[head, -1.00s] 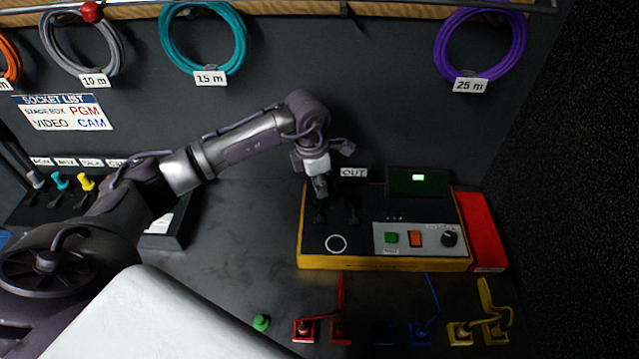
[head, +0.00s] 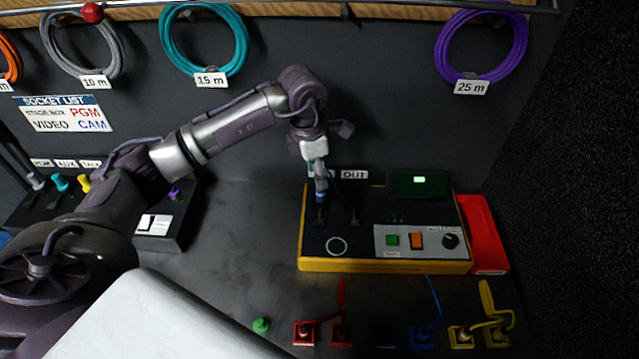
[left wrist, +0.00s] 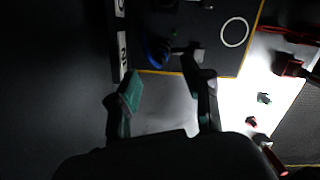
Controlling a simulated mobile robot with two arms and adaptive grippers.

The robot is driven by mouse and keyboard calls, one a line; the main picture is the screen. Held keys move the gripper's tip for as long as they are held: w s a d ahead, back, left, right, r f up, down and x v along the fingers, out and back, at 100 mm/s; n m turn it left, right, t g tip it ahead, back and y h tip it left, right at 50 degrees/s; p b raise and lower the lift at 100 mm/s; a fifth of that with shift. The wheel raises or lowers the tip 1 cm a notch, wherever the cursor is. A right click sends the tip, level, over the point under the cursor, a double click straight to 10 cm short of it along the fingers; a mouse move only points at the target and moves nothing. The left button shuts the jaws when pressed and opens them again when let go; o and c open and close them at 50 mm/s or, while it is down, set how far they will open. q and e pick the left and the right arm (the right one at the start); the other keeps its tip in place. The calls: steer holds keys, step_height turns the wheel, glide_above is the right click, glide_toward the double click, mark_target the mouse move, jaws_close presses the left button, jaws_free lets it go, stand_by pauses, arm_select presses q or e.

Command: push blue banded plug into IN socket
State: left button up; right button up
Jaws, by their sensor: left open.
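The blue plug (head: 320,197) stands upright at the left socket of the yellow-edged tester box (head: 312,264). How deep it sits I cannot tell. Its blue cable shows in the left wrist view (left wrist: 157,50), with the plug itself dark and unclear. My left gripper (head: 317,172) is open just above the plug, apart from it as far as I can see; its spread fingers also show in the left wrist view (left wrist: 165,88). The OUT label (head: 354,174) is behind the right socket (head: 354,216); the IN label is hidden behind my gripper in the head view. My right gripper is not in view.
A display (head: 418,184) stands at the box's back right, a red case (head: 484,235) beside it. Red, blue (head: 421,336) and yellow plugs stand in holders in front, with a green piece (head: 261,325) on the table. Bare table lies left of the box.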

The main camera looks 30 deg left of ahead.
arm_select(q)
step_height(320, 180, up, 6)
steer(key=shift+s+a+r, duration=0.15)
steer(key=shift+s+a, duration=0.1)
steer(key=shift+s, duration=0.05)
stand_by(0.4)
